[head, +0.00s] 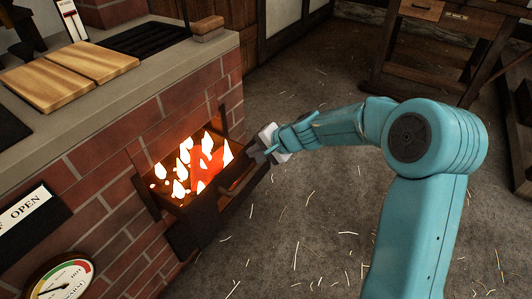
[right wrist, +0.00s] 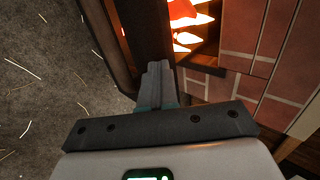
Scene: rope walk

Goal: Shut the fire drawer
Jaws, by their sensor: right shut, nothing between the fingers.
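The fire drawer (head: 206,232) stands pulled out of the red brick stove front in the head view, with glowing flames and embers inside. My right gripper (head: 258,158) is at the drawer's outer right end, close to its front panel. In the right wrist view the shut fingers (right wrist: 157,80) reach up to the drawer's dark front panel (right wrist: 148,30), with flames beyond it. The fingers hold nothing. Whether they touch the panel I cannot tell. My left gripper is not in view.
The brick stove (head: 95,190) fills the left, with wooden boards (head: 95,65) on its top. An OPEN sign (head: 25,215) and a dial gauge (head: 62,280) are on its front. A wooden workbench (head: 440,50) stands at the back right. The straw-strewn floor (head: 310,215) is clear.

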